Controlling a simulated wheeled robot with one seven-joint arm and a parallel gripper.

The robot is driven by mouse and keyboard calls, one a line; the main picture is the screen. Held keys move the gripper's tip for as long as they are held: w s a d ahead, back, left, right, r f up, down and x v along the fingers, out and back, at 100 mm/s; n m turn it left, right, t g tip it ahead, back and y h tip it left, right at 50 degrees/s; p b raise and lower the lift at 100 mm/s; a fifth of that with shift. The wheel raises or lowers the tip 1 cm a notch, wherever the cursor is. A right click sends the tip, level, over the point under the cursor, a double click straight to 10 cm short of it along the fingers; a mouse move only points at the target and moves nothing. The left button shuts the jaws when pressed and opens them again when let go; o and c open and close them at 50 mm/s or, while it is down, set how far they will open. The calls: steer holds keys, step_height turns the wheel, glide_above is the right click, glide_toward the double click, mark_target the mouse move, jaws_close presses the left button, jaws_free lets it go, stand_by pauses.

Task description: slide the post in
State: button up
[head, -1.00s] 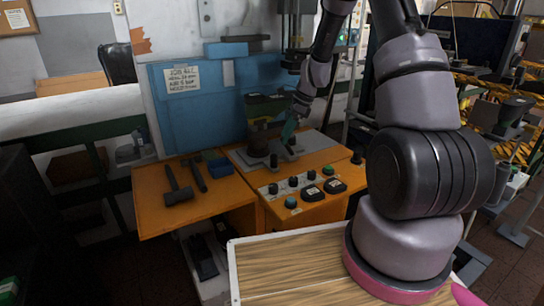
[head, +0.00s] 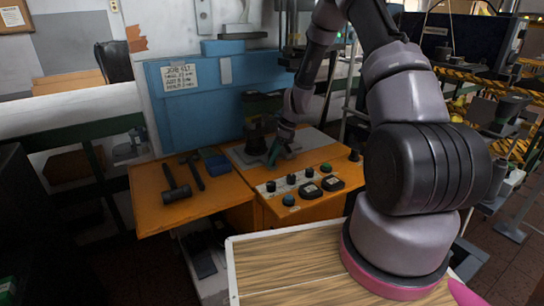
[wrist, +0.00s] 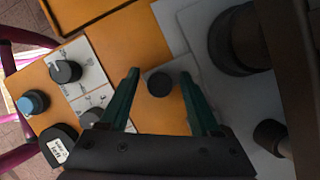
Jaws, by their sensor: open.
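My gripper (wrist: 160,74) is open, its two green fingers pointing at the grey plate on the orange bench. In the wrist view a short, dark round post (wrist: 159,86) shows between the fingers, with a gap on both sides. It seems to stand on a small grey plate (wrist: 182,66). In the head view my gripper (head: 276,151) is low over the grey bench plate (head: 303,144), just right of a dark upright cylinder (head: 256,138). That cylinder looks large at the wrist view's upper right (wrist: 238,40). I cannot make out a hole for the post.
A smaller dark cylinder (wrist: 270,136) stands right of the fingers. Knobs, one blue (wrist: 33,102), and black buttons sit on the orange panel (head: 300,211). Two hammers (head: 176,185) and a blue block (head: 217,164) lie left. A blue board (head: 197,103) stands behind.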

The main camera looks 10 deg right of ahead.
jaws_close()
stand_by(1.4)
